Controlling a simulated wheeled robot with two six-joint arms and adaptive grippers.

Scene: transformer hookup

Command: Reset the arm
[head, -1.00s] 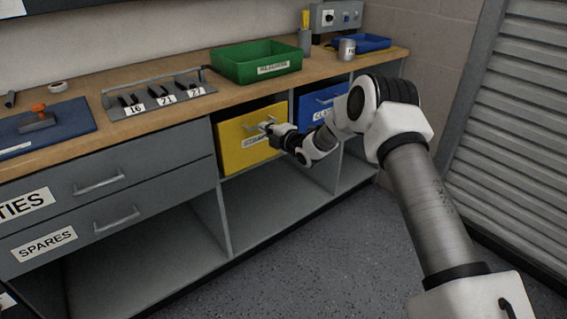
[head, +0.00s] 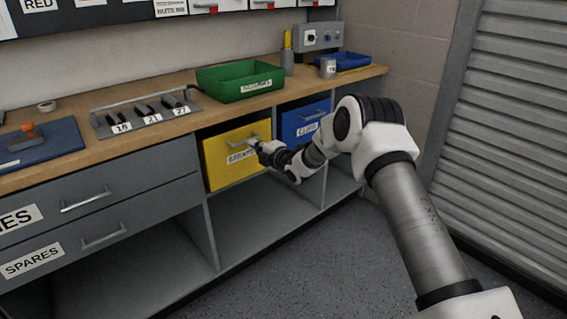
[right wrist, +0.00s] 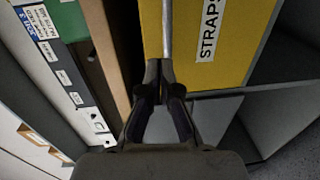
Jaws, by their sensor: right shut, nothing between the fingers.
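My right arm reaches from the lower right to the yellow bin (head: 220,160) under the worktop. My right gripper (head: 256,144) is at the front of this bin, close to its grey handle (head: 236,143). In the right wrist view the gripper's fingertips (right wrist: 159,68) come together, shut, with the grey handle bar (right wrist: 167,28) running up just beyond them. I cannot tell whether they touch it. The yellow bin (right wrist: 255,40) carries a label reading STRAPS there. My left gripper is not in view.
A blue bin (head: 290,126) sits right of the yellow one. The wooden worktop (head: 150,90) holds a green tray (head: 215,92), a blue tray (head: 345,62), a grey can (head: 328,69) and a tool rack (head: 160,122). A ribbed shutter (head: 500,130) stands right. Grey floor (head: 290,262) is open in front.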

